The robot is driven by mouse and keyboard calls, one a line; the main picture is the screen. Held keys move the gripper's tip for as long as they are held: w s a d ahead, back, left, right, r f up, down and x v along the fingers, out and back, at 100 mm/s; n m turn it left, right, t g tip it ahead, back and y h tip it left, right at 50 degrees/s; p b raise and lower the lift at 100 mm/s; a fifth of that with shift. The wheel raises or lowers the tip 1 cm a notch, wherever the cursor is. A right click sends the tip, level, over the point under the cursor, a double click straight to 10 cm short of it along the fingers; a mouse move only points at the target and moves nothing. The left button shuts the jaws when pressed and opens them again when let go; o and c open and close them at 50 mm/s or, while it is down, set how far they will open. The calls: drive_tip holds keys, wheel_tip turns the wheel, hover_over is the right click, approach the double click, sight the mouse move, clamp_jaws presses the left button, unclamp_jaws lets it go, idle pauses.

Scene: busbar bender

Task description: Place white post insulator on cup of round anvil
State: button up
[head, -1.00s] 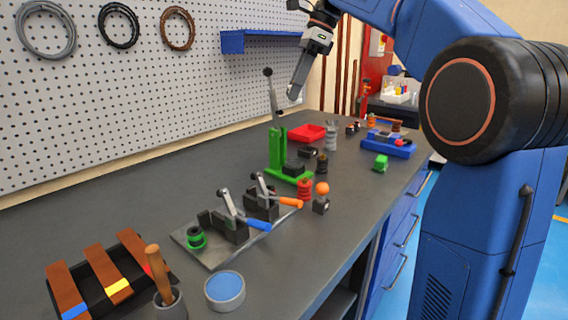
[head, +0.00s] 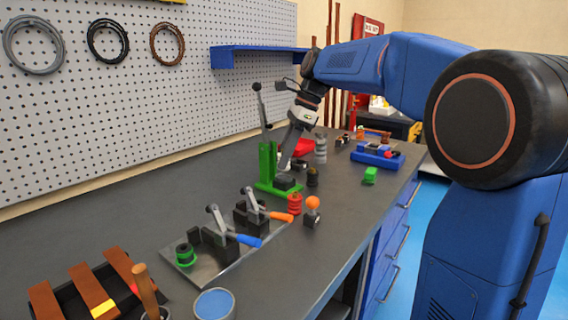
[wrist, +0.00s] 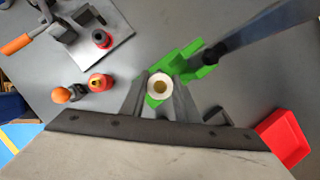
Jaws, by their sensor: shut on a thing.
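The white post insulator (wrist: 159,86) shows end-on in the wrist view as a white ring with a tan centre. It sits between the fingertips of my gripper (wrist: 160,92), which is shut on it. In the head view my gripper (head: 286,162) points down at the green bender (head: 266,165), with its tips close above the bender's base. The green bender also shows in the wrist view (wrist: 180,62), beneath and beyond the insulator. I cannot make out the round anvil or its cup; the gripper and insulator cover part of the base. I cannot tell whether the insulator touches anything below.
The bender's lever (head: 262,108) stands up close to my gripper. A red insulator (head: 294,204), an orange ball-topped piece (head: 312,204), a dark piece (head: 312,177) and a grey ribbed post (head: 321,148) stand nearby. A red tray (wrist: 285,138) lies beside it.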

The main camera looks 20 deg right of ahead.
drive_tip(key=shift+f, duration=1.15)
drive_tip(key=o, duration=0.8)
drive_tip(key=shift+f, duration=0.1)
drive_tip(key=shift+o, duration=0.2)
drive_tip(key=v, duration=1.2)
